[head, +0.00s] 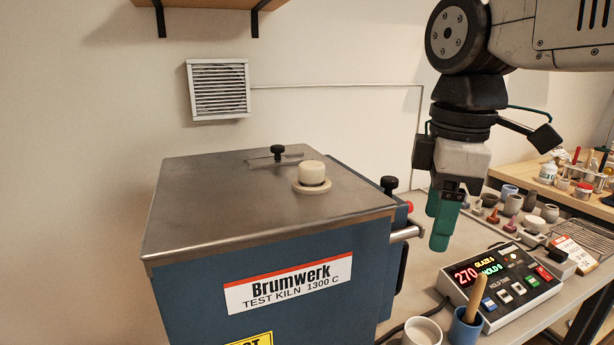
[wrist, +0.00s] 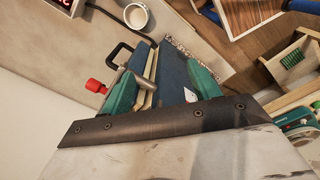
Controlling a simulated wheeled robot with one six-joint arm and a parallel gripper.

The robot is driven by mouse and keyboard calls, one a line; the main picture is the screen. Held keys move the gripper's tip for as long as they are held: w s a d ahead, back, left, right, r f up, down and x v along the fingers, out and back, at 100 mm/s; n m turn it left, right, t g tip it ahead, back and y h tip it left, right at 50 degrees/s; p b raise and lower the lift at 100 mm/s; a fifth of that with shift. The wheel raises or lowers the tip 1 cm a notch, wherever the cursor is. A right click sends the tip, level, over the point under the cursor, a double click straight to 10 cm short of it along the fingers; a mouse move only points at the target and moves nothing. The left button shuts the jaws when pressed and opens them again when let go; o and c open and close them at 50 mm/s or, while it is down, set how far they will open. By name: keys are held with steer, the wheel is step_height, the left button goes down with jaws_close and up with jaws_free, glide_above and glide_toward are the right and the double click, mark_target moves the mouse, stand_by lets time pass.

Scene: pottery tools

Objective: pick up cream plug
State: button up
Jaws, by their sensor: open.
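The cream plug (head: 312,173) is a short rounded cylinder standing upright on a wider cream ring (head: 312,187) on the kiln's flat metal lid, toward the lid's right side. My gripper (head: 436,230), with green fingers, points down to the right of the kiln, well apart from the plug. Its fingers are open with nothing held between them. In the wrist view the open fingers (wrist: 162,85) frame part of the kiln's blue side (wrist: 172,75). The plug does not show in the wrist view.
The blue kiln (head: 270,270) has a black lid knob (head: 278,151) behind the plug and a latch (head: 407,233) at its right. A controller box (head: 503,285), a white cup (head: 422,332) and a blue cup with a wooden tool (head: 466,325) stand right. A shelf (head: 205,3) hangs above.

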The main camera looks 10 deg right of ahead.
mark_target(312, 164)
steer(key=w+a+r+n, duration=0.2)
steer(key=n, duration=0.1)
steer(key=w+a+r+n, duration=0.2)
steer(key=a+r+n, duration=0.1)
steer(key=n, duration=0.1)
steer(key=w+a+r+n, duration=0.2)
steer(key=a+r+n, duration=0.1)
steer(key=n, duration=0.1)
steer(key=shift+w+a+g, duration=0.15)
steer(key=shift+w+g, duration=0.15)
steer(key=shift+w, duration=0.1)
steer(key=w+a+r+n, duration=0.1)
steer(key=a+n, duration=0.1)
steer(key=a+r+n, duration=0.1)
steer(key=a+n, duration=0.1)
steer(key=n, duration=0.1)
steer(key=w+a+r+n, duration=0.1)
steer(key=a+r+n, duration=0.1)
steer(key=shift+w+n, duration=0.3)
steer(key=shift+n, duration=0.1)
steer(key=shift+a+f, duration=0.1)
steer(key=shift+f, duration=0.1)
steer(key=f, duration=0.5)
steer(key=w+f, duration=0.1)
steer(key=f, duration=0.1)
steer(key=shift+a+f, duration=0.15)
steer(key=shift+a, duration=0.1)
steer(key=c, duration=1.1)
